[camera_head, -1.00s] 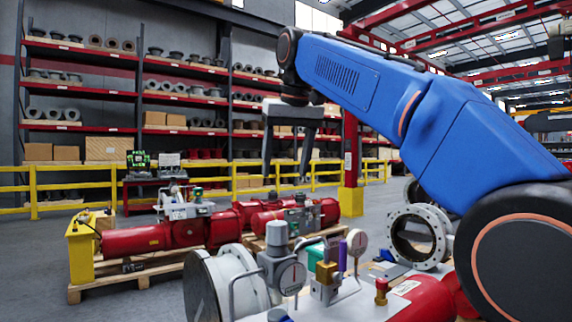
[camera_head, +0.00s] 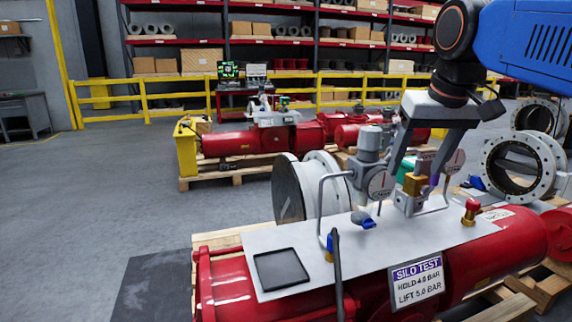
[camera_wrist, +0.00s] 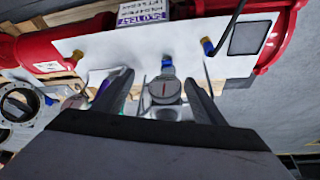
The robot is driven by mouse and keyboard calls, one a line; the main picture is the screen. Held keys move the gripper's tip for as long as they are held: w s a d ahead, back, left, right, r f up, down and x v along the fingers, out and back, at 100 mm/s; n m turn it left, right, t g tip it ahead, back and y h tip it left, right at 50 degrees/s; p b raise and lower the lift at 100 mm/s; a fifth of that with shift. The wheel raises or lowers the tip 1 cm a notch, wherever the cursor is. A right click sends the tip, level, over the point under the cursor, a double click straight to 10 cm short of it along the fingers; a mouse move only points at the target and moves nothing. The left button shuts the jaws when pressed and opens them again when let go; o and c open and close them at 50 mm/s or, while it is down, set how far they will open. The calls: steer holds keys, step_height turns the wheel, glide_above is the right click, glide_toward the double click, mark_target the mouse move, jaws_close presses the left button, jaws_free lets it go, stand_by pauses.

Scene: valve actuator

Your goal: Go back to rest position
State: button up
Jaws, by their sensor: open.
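My gripper (camera_head: 418,172) hangs from my blue arm at the upper right of the head view, fingers pointing down. Its two dark fingers are spread apart, with nothing seen held between them. They hang over the back of the near red actuator (camera_head: 470,262), by the gauges. In the wrist view my gripper (camera_wrist: 158,76) also shows open. A round-faced gauge (camera_wrist: 164,90) appears between its fingers; whether they touch it I cannot tell. In the head view, the left gauge (camera_head: 381,185) stands left of the fingers and the right gauge (camera_head: 455,162) beside them.
The actuator carries a metal plate (camera_head: 300,262) with fittings and a "SILO TEST" sign (camera_head: 417,281). A white flanged ring (camera_head: 500,160) stands at right. Another red actuator (camera_head: 235,143) sits on a pallet behind. Yellow rails (camera_head: 175,95) front the shelves. The grey floor at left is clear.

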steer(key=s+d+f, duration=0.1)
steer(key=s+f, duration=0.4)
steer(key=f, duration=0.4)
steer(key=s+f, duration=0.5)
steer(key=f, duration=0.5)
steer(key=s+d+f, duration=0.1)
steer(key=s+f, duration=0.5)
steer(key=f, duration=0.3)
steer(key=shift+d+f, duration=0.3)
steer(key=shift+f, duration=0.1)
stand_by(1.5)
step_height(320, 180, up, 46)
steer(key=m+h, duration=0.2)
steer(key=m, duration=0.3)
glide_above(371, 128)
steer(key=s+a, duration=0.3)
steer(key=s, duration=0.3)
steer(key=x, duration=1.6)
steer(key=shift+s+d+f, duration=0.15)
steer(key=shift+f, duration=0.35)
steer(key=shift+c, duration=0.5)
